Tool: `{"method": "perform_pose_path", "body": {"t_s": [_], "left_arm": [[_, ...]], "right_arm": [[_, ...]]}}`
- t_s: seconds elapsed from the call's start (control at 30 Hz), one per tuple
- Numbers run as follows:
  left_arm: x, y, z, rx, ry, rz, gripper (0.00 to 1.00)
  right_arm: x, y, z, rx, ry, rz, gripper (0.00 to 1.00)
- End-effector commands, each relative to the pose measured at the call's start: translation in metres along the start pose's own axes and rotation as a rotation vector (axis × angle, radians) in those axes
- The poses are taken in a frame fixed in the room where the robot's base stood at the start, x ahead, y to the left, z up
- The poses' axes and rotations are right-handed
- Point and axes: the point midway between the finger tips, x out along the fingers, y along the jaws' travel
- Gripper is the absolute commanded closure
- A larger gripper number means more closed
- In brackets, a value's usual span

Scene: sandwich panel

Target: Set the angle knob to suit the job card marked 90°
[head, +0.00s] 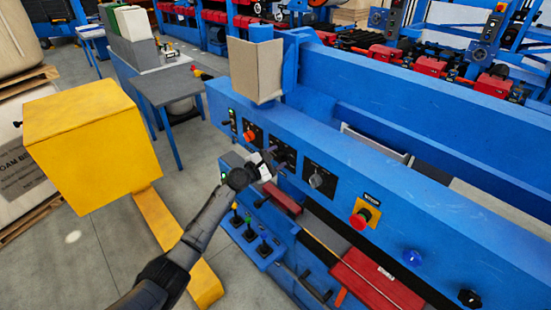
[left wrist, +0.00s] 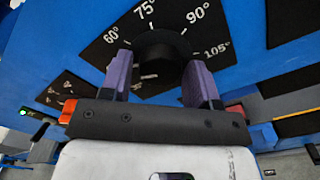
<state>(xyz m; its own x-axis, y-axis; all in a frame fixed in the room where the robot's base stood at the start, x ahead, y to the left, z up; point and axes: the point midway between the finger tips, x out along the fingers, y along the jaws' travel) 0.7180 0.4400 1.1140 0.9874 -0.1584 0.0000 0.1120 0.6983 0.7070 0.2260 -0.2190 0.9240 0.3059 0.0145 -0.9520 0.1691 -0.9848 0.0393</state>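The angle knob (left wrist: 158,48) is black and round, on a black dial plate (left wrist: 215,45) with white marks 60°, 75°, 90° and 105°. I cannot read its pointer clearly. My left gripper (left wrist: 159,80) is at the knob, its purple fingers apart, one on each side. I cannot tell whether either pad touches the knob. In the head view the left gripper (head: 272,160) is at the blue machine's front panel (head: 335,152) and partly covers this dial. My right gripper is in neither view. I see no readable job card marked 90°.
An orange-red knob (head: 249,135) is left of the gripper and a grey knob (head: 317,180) right of it. A red stop button (head: 365,215) is further right. A lever box (head: 257,246) juts out below. A yellow block (head: 92,135) stands left.

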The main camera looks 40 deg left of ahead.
Motion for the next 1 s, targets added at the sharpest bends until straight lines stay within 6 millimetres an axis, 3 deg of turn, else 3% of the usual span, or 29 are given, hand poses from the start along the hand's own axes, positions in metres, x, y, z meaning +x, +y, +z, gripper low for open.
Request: {"method": "perform_pose_path", "body": {"t_s": [0.37,0.67,1.0], "left_arm": [[0.000,0.000,0.000,0.000,0.000,0.000,0.80],[0.000,-0.001,-0.001,0.058,0.000,0.000,0.80],[0.000,-0.002,-0.002,0.326,0.000,0.001,0.80]], "right_arm": [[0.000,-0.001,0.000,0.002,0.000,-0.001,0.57],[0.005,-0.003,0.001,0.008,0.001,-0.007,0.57],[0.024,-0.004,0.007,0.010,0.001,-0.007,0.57]]}}
